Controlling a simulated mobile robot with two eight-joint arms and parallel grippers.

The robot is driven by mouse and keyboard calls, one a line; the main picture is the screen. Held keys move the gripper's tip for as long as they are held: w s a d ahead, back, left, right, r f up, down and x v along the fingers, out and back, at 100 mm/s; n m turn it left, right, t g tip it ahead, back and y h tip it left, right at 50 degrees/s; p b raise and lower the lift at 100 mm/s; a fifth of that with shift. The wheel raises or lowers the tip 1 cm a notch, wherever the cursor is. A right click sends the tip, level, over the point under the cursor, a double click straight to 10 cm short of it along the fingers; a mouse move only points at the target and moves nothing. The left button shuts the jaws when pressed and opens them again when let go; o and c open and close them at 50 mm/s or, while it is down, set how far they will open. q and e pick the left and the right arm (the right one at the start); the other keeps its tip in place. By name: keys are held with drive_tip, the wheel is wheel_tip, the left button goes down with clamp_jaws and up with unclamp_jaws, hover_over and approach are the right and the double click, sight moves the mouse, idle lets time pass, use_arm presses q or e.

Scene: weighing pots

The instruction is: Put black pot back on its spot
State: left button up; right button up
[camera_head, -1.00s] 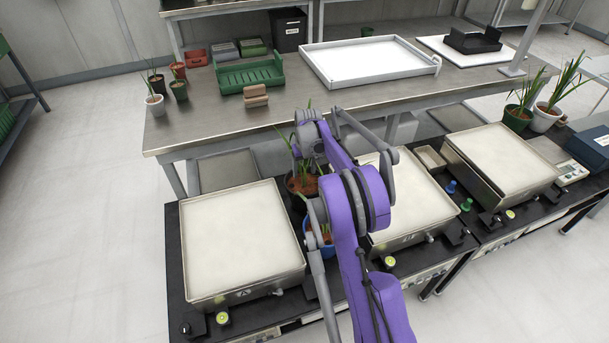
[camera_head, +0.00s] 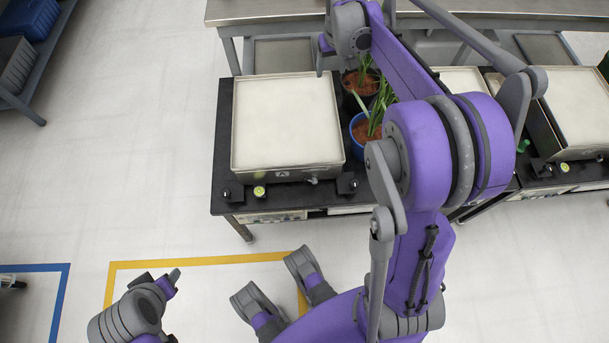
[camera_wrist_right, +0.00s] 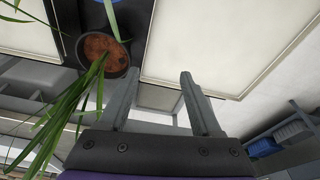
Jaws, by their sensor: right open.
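The black pot (camera_head: 352,99) with brown soil and a green plant stands on the dark bench beside scale A's pan (camera_head: 287,120), partly hidden by my right arm in the head view. The right wrist view shows the black pot (camera_wrist_right: 118,62) left of the fingers. My right gripper (camera_wrist_right: 158,84) is open and empty, apart from the pot. In the head view the right gripper (camera_head: 322,58) is by the pan's far right corner. My left gripper (camera_head: 160,281) is low at the left above the floor; its jaws cannot be made out.
A blue pot (camera_head: 358,140) with a plant stands just nearer than the black pot. Another scale pan (camera_head: 582,105) is at the right. The steel table (camera_head: 270,10) runs behind the bench.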

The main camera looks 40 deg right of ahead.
drive_tip(key=s+a+n+t, duration=0.1)
drive_tip(key=s+a, duration=0.3)
drive_tip(key=a, duration=0.3)
drive_tip(key=s+a+n, duration=0.1)
drive_tip(key=s+a, duration=0.3)
drive_tip(key=a, duration=0.4)
drive_tip(key=s+a+f+n+t+y, duration=0.1)
drive_tip(key=s+a+f, duration=0.4)
drive_tip(key=s+a, duration=0.5)
drive_tip(key=s+n, duration=0.1)
drive_tip(key=s, duration=0.2)
drive_tip(key=shift+s+t, duration=0.3)
